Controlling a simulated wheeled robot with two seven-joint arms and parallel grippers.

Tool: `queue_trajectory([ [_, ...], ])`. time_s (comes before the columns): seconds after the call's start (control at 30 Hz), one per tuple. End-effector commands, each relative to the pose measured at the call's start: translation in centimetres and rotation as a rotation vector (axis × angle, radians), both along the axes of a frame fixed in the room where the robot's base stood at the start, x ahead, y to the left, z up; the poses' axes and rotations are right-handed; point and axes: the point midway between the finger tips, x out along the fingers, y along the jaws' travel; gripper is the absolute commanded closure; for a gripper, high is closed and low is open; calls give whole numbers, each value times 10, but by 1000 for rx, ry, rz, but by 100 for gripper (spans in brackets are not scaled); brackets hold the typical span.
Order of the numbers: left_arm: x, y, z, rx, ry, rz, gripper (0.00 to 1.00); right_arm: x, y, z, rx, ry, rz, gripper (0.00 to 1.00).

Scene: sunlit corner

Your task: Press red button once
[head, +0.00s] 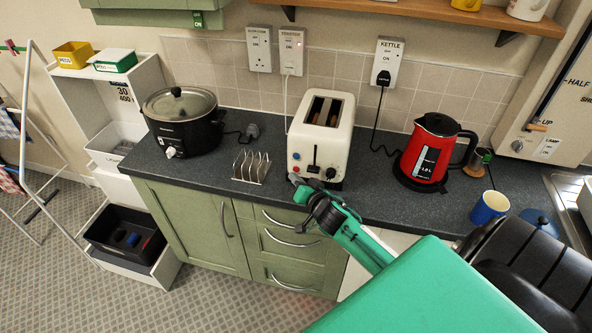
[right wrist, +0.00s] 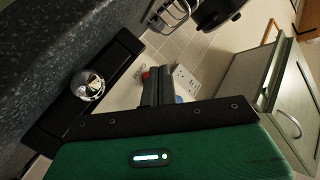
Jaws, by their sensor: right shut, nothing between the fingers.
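The cream toaster (head: 338,139) stands on the dark worktop, its front towards me. My right gripper (head: 298,182) is shut and empty, low in front of the toaster's left front corner. I cannot tell whether the fingers touch the toaster. My left gripper is not in view.
A toast rack (head: 251,167) stands just left of the toaster, with a black slow cooker (head: 184,136) beyond it. A red kettle (head: 426,153) and a blue mug (head: 490,206) are to the right. Wall sockets (head: 291,51) are behind. Green drawers (head: 287,240) lie below the worktop edge.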

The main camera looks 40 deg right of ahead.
Motion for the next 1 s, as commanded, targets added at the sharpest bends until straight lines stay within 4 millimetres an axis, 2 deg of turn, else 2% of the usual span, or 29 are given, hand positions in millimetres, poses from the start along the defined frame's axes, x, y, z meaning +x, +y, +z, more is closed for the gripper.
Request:
queue_trajectory([
  [1.0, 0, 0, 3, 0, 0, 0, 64, 5, -7, 0, -1, 1, -1, 100],
])
